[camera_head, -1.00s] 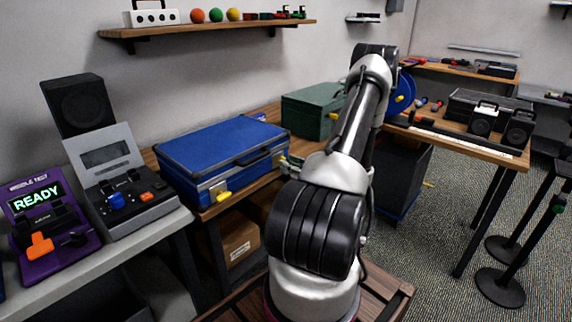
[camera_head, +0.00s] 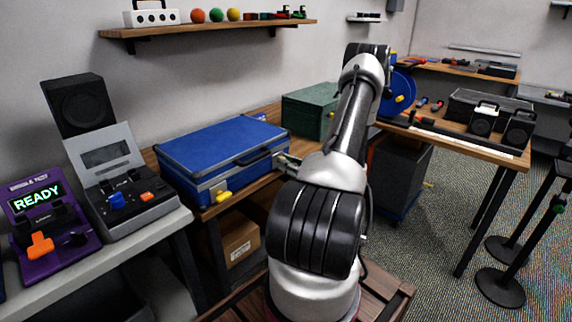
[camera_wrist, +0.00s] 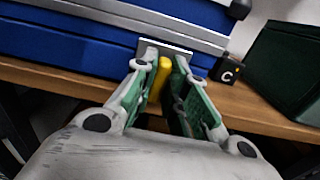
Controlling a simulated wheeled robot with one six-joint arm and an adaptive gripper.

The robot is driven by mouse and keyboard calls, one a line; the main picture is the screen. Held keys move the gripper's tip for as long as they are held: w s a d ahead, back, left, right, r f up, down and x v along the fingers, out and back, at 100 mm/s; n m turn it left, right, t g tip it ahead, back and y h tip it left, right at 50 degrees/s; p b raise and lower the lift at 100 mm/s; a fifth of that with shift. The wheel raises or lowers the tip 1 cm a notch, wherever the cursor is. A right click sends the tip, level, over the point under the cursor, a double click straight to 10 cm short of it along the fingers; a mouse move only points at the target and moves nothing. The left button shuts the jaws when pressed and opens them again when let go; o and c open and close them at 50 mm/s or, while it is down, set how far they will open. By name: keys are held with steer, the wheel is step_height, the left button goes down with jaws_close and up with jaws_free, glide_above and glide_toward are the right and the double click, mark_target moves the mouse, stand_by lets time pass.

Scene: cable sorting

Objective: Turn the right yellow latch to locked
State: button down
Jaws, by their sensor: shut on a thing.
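A closed blue case (camera_head: 215,150) lies on the wooden bench, and its long front side also shows in the wrist view (camera_wrist: 70,50). My gripper (camera_wrist: 160,62) is shut on the right yellow latch (camera_wrist: 162,76), one green-padded finger on each side. The latch stands roughly upright in the picture, in front of a metal plate on the case front. In the head view my gripper (camera_head: 288,162) is at the case's right front, and the right latch is hidden there. The left yellow latch (camera_head: 223,197) shows near the case's left front corner, away from my gripper.
A green case (camera_head: 308,110) stands behind and to the right, also in the wrist view (camera_wrist: 292,70). A small black block marked "C" (camera_wrist: 227,70) sits beside the blue case. A grey console (camera_head: 130,205) and a purple "READY" device (camera_head: 50,235) stand at left.

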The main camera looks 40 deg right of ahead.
steer(key=shift+m, duration=0.4)
steer(key=m, duration=1.6)
steer(key=shift+d+f+m, duration=0.3)
steer(key=shift+m, duration=0.4)
steer(key=c, duration=1.4)
jaws_free()
steer(key=shift+c, duration=0.2)
steer(key=shift+s, duration=0.15)
steer(key=s, duration=1.1)
steer(key=shift+s+d, duration=0.35)
steer(key=shift+d, duration=0.1)
